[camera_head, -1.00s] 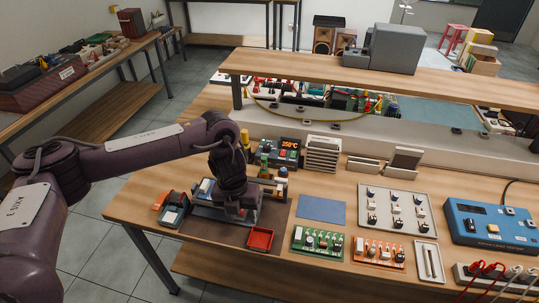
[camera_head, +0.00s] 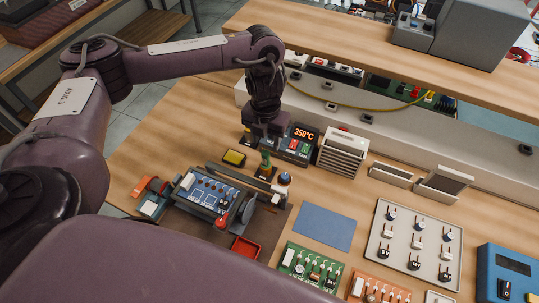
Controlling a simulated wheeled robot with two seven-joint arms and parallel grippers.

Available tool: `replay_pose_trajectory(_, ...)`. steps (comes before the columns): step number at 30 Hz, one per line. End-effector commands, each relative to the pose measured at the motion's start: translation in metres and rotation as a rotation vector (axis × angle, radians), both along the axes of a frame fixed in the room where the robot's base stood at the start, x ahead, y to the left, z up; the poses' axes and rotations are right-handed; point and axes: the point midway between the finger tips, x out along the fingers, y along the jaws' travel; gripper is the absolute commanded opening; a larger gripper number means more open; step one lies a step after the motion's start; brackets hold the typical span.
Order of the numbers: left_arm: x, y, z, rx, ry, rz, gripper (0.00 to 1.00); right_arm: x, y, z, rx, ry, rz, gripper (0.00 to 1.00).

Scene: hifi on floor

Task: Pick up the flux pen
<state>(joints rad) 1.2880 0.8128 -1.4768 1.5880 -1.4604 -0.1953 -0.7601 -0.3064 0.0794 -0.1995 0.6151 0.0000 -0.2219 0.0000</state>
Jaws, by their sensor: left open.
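My left gripper (camera_head: 263,142) points down at the back left of the bench, in front of the soldering station. It is open, and no object shows between its fingers. A small upright green item (camera_head: 265,164) stands just below and in front of it. It may be the flux pen, but it is too small to tell. The gripper partly covers the space behind that item, and I cannot tell whether the two touch. My right gripper is out of view.
A circuit board in a holder (camera_head: 206,191), a red tray (camera_head: 245,249) and a blue mat (camera_head: 325,226) are nearer. A shelf (camera_head: 350,45) overhangs the back.

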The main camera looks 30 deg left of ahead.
Motion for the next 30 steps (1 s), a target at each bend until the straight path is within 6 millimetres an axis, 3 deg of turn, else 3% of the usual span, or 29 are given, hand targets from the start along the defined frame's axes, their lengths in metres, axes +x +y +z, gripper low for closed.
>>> replay_pose_trajectory(8,-0.003,0.0,-0.029,-0.001,0.005,0.003,0.45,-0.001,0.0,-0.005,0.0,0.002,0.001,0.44)
replay_pose_trajectory(15,-0.003,0.0,-0.058,0.0,0.002,0.003,0.45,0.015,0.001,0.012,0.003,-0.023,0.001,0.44)
replay_pose_trajectory(24,-0.003,0.001,-0.066,0.0,0.0,0.002,0.45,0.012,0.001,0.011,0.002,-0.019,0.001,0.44)
replay_pose_trajectory(30,-0.003,0.001,-0.065,0.0,0.0,0.002,0.19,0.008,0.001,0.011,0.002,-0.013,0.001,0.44)
